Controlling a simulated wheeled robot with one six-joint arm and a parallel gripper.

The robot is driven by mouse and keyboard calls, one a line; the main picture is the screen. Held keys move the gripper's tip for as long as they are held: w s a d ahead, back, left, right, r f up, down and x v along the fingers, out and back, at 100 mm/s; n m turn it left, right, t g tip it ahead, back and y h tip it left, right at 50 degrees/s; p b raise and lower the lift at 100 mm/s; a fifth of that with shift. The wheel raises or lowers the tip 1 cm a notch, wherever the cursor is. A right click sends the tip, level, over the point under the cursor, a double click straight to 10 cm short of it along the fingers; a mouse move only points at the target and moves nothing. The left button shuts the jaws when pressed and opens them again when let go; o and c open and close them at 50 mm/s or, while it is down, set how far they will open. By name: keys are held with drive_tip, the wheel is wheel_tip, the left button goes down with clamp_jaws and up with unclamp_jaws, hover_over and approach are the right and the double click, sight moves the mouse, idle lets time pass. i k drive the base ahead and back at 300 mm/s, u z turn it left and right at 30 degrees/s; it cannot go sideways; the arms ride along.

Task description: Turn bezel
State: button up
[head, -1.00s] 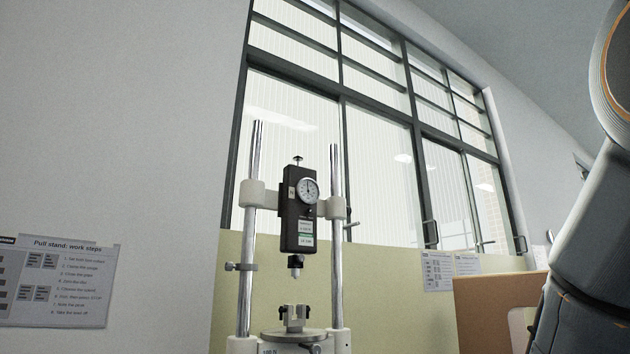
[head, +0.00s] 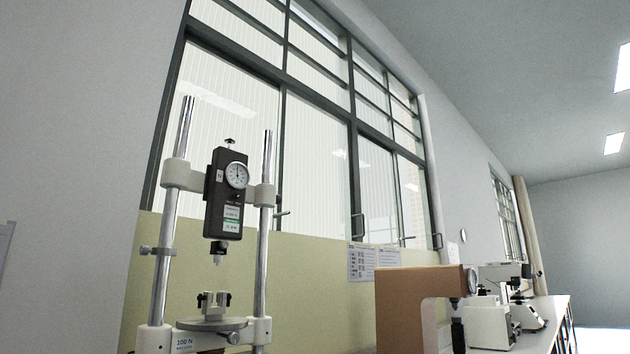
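The dial with its round bezel (head: 237,175) sits on the upper front of a black force gauge (head: 224,205). The gauge is clamped upright between the two chrome columns of a pull stand (head: 165,250). The dial face is white; its markings are too small to read. Below the gauge, a small clamp (head: 213,303) stands on the stand's round plate (head: 212,324), apart from the gauge's tip. My gripper is not in view, and no part of my arm shows.
A brown C-shaped tester (head: 405,290) stands to the right of the stand. White testers (head: 490,322) stand beyond it on a bench. Notices (head: 374,262) hang on the yellow-green wall panel (head: 320,245). Windows (head: 310,130) fill the wall behind.

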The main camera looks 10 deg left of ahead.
sight(243, 179)
drive_tip(key=z, duration=0.4)
drive_tip(key=i, duration=1.05)
drive_tip(key=u, duration=0.55)
